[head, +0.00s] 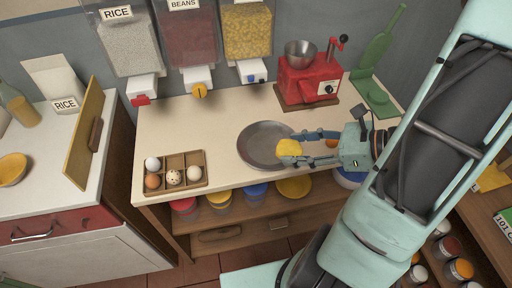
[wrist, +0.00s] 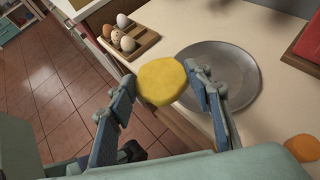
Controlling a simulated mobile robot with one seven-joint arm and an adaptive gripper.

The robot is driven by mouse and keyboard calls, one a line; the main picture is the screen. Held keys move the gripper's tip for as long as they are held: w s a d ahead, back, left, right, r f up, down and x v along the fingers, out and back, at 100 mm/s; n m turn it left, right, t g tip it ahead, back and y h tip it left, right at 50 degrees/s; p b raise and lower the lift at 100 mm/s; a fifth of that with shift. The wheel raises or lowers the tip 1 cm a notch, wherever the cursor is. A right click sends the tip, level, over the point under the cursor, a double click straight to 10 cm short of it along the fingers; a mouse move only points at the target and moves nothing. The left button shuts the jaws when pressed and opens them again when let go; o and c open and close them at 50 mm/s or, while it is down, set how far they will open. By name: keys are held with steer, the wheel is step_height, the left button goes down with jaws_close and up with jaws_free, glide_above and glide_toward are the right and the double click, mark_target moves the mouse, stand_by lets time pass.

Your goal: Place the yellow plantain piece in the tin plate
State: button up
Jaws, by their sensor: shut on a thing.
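The yellow plantain piece (head: 289,147) is between the fingers of my gripper (head: 308,148), near the right edge of the tin plate. The gripper is shut on it. In the wrist view the yellow plantain piece (wrist: 161,82) sits between the two blue-padded fingertips, in front of the plate's left part. The grey round tin plate (head: 252,145) lies on the counter, and its visible surface is empty. It also shows in the wrist view (wrist: 232,72). The piece seems held above the counter; its exact height over the plate's rim is hard to tell.
A wooden egg tray (head: 183,184) with several eggs stands left of the plate. A red grinder (head: 308,80) stands behind, with a green board (head: 374,95) to its right. An orange round piece (wrist: 303,147) lies on the counter right of the plate. The counter's left middle is clear.

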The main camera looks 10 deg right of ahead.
mark_target(249, 146)
steer(key=shift+s+a, duration=0.2)
steer(key=shift+a, duration=0.1)
steer(key=shift+w+a+f, duration=0.1)
steer(key=shift+a+f, duration=0.05)
steer(key=shift+a, duration=0.05)
steer(key=w+a+f, duration=0.1)
steer(key=w+f, duration=0.1)
steer(key=w, duration=0.2)
steer(key=w+a+f, duration=0.1)
steer(key=w+f, duration=0.2)
steer(key=w+a+f, duration=0.1)
steer(key=w+f, duration=0.2)
steer(key=w, duration=0.1)
steer(key=shift+w+a+f+b, duration=0.1)
steer(key=shift+w+a+b, duration=0.2)
steer(key=shift+b, duration=0.1)
steer(key=shift+w+a+f, duration=0.2)
steer(key=shift+w+f, duration=0.4)
steer(key=shift+f, duration=0.15)
steer(key=shift+w+f, duration=0.1)
steer(key=shift+f, duration=1.45)
